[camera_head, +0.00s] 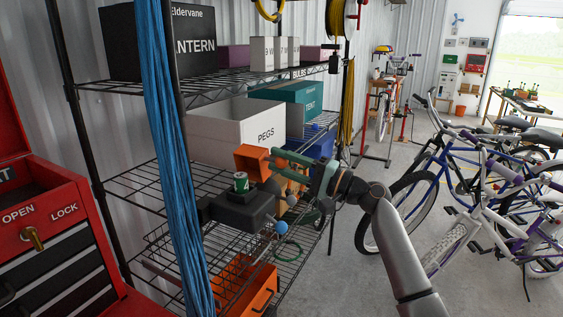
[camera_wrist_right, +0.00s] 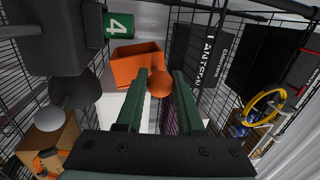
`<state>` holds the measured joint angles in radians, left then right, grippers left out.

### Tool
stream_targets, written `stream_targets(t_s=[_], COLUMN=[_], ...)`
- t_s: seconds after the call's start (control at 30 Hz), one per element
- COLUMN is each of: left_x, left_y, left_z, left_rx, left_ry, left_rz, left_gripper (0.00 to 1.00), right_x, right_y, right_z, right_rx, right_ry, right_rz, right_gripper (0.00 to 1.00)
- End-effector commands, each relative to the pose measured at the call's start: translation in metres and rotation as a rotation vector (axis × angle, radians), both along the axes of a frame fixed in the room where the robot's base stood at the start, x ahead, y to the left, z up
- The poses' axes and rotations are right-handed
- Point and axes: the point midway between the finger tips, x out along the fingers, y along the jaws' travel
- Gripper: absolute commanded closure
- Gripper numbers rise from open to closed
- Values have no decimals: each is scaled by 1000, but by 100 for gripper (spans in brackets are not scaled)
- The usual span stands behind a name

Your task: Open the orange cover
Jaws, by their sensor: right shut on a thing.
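The orange cover (camera_head: 252,160) is a small hollow box shape beside a dark box (camera_head: 235,208) with a green cylinder (camera_head: 241,182) on it. In the right wrist view the cover (camera_wrist_right: 136,65) lies just beyond my fingertips, and the green cylinder (camera_wrist_right: 118,26) bears a white 4. My right gripper (camera_head: 276,162) reaches in from the right at the cover. In the wrist view its green fingers (camera_wrist_right: 160,78) are shut on an orange ball (camera_wrist_right: 160,86), which overlaps the cover's lower edge. Whether the ball joins the cover is hard to tell. My left gripper is not in view.
Wire shelves hold a white PEGS box (camera_head: 225,133), teal boxes and a LANTERN box. Blue cords (camera_head: 165,150) hang in front at left. A red tool cabinet (camera_head: 50,230) stands at far left. An orange bin (camera_head: 245,285) sits low. Bicycles (camera_head: 470,190) stand right.

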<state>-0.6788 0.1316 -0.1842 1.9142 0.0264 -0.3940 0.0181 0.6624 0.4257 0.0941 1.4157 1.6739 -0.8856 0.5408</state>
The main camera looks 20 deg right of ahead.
Motion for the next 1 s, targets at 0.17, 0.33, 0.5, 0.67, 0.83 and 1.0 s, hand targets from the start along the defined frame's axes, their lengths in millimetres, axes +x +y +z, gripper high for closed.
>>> stream_targets(t_s=[0.17,0.33,0.5,0.67,0.83,1.0], left_x=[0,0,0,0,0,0], left_y=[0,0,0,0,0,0], left_z=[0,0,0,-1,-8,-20], left_rx=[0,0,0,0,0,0], left_ry=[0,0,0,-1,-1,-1], left_rz=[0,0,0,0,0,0], left_gripper=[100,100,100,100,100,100], right_x=[0,0,0,-1,-14,-42], right_y=[-1,-1,0,-1,-13,-36], right_z=[0,0,0,-1,-7,-16], right_rx=[0,-2,-2,-3,-4,-6], right_ry=[-2,-2,-2,-1,-2,-1], right_rz=[-3,-3,-2,-3,-5,-5], right_gripper=[59,40,34,34,34,34])
